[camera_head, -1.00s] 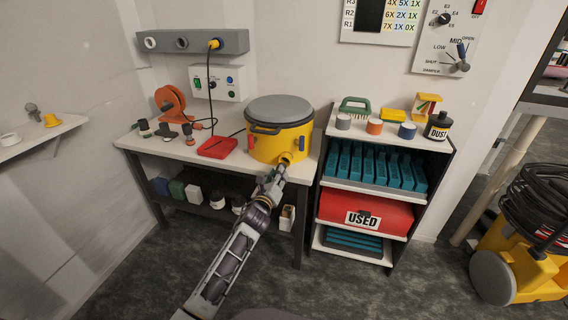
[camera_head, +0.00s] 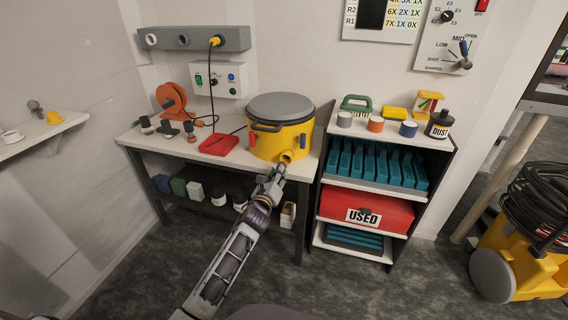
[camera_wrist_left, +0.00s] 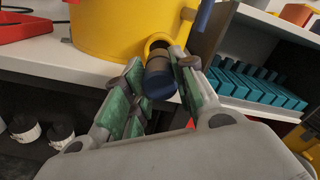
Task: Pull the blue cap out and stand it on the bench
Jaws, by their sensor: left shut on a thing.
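A yellow drum (camera_head: 278,138) with a grey lid (camera_head: 281,106) stands on the bench (camera_head: 185,152); a short round yellow port (camera_head: 287,156) sticks out low on its front. My left gripper (camera_head: 277,172) is just in front of and below this port. In the left wrist view, its green-padded fingers (camera_wrist_left: 161,72) are shut on the blue cap (camera_wrist_left: 160,86), which has a brownish body behind its blue end. The cap sits in front of the port mouth (camera_wrist_left: 158,44), whose dark inside partly shows; whether its far end is fully clear cannot be told. My right gripper is out of view.
A red tray (camera_head: 218,144) lies left of the drum, with an orange reel (camera_head: 171,99) and small dark items further left. The bench front left of the drum is bare. A shelf unit (camera_head: 388,180) with teal parts and a red box stands close on the right.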

